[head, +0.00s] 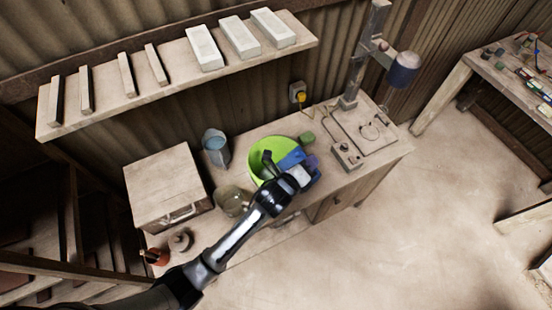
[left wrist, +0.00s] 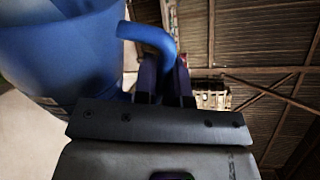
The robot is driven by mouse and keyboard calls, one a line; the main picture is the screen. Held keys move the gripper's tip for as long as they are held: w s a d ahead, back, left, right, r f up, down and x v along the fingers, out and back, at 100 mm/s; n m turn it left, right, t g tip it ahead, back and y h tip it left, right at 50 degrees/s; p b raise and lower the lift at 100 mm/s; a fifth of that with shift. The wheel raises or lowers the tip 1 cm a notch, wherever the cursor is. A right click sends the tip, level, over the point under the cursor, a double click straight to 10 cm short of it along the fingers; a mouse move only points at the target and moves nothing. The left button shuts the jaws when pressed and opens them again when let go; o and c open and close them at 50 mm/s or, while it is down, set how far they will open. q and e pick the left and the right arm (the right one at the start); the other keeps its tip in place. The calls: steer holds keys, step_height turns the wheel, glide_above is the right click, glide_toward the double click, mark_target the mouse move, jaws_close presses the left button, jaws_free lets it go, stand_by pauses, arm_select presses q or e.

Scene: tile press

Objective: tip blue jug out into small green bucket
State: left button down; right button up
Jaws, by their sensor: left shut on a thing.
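The blue jug (head: 291,158) is at the right side of the bright green bucket (head: 257,170), partly over its rim. Its large blue body (left wrist: 65,55) fills the left of the left wrist view, with its curved handle near my fingers. My left gripper (head: 308,168) is shut on the jug's handle; in the left wrist view its dark fingers (left wrist: 165,82) are at the handle. The jug's exact tilt and contents cannot be told. A dark shape shows inside the bucket. My right gripper is not in view.
A grey-blue pitcher (head: 215,147) and a glass-like jar (head: 232,200) stand left of the bucket. A small dark green object (head: 306,138) is behind it. A wooden box (head: 165,185) is at left, a press stand (head: 350,85) at right. A shelf (head: 180,80) hangs above.

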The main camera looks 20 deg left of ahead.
mark_target(297, 153)
arm_select(q)
steer(key=shift+w+a+r+n, duration=0.1)
steer(key=shift+w+a+n, duration=0.05)
steer(key=shift+a+n, duration=0.2)
steer(key=shift+a, duration=0.1)
steer(key=shift+w+a+r+h, duration=0.1)
steer(key=shift+w+a+h, duration=0.1)
steer(key=shift+h, duration=0.1)
steer(key=shift+a+r+n, duration=0.15)
steer(key=shift+a+n, duration=0.1)
steer(key=shift+a, duration=0.1)
steer(key=shift+w+a+r+n+g+p, duration=0.15)
steer(key=shift+w+a+r+n+p, duration=0.1)
steer(key=shift+a+p, duration=0.2)
steer(key=shift+w+a+r+n+g+p, duration=0.15)
steer(key=shift+w+a+n+p, duration=0.15)
steer(key=shift+a, duration=0.3)
steer(key=shift+a+r+n+p, duration=0.2)
steer(key=shift+a+n+p, duration=0.05)
steer(key=shift+p, duration=0.1)
steer(key=shift+w+a+r+n+h+p, duration=0.3)
steer(key=shift+a+n+h+p, duration=0.1)
steer(key=shift+a, duration=0.2)
steer(key=shift+w+a, duration=0.1)
steer(key=shift+a, duration=0.1)
